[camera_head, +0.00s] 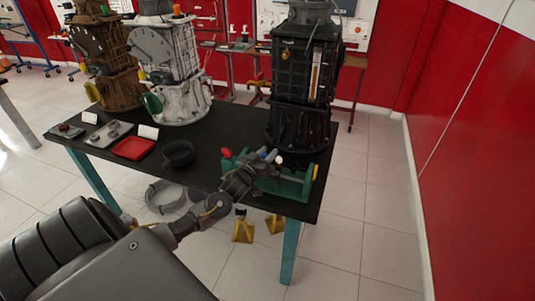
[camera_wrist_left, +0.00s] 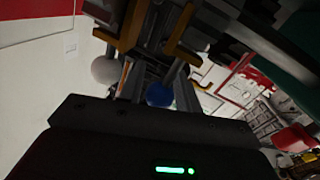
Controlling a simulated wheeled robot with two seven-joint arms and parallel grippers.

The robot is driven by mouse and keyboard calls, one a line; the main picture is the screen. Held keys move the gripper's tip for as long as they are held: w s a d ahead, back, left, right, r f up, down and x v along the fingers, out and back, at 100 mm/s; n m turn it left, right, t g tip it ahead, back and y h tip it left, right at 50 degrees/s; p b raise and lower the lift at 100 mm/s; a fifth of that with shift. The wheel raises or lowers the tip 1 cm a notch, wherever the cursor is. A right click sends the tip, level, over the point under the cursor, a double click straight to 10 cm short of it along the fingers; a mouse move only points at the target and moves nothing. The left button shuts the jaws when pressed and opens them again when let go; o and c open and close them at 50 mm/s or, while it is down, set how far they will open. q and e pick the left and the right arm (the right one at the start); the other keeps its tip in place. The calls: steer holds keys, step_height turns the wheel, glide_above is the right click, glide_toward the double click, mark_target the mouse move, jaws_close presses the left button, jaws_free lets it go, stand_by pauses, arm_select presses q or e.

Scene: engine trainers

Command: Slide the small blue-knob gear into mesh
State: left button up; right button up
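A green gear trainer (camera_head: 291,188) stands at the front right of the black table. A blue knob (camera_head: 265,153) and a white knob (camera_head: 279,160) show on it. My left gripper (camera_head: 258,168) is over the trainer, right at the blue knob. In the left wrist view the blue knob (camera_wrist_left: 159,95) lies close in front of the gripper's palm, between dark finger-like parts. The white knob (camera_wrist_left: 104,70) is to its left. I cannot tell whether the fingers touch the blue knob. The gear under it and its teeth are hidden. My right gripper is not in view.
A tall black engine (camera_head: 305,75) stands right behind the trainer. A red knob (camera_head: 226,152) is at the trainer's left end. A black bowl (camera_head: 178,152), a red tray (camera_head: 133,148) and a grey tray (camera_head: 108,133) lie to the left. A white engine (camera_head: 170,60) stands further back.

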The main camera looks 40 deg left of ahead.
arm_select(q)
steer(key=shift+c, duration=0.3)
jaws_close()
steer(key=a, duration=0.1)
steer(key=s+a, duration=0.1)
steer(key=a, duration=0.2)
steer(key=shift+s+a, duration=0.3)
steer(key=shift+c, duration=0.2)
jaws_free()
steer(key=shift+o, duration=0.5)
steer(key=shift+a, duration=0.15)
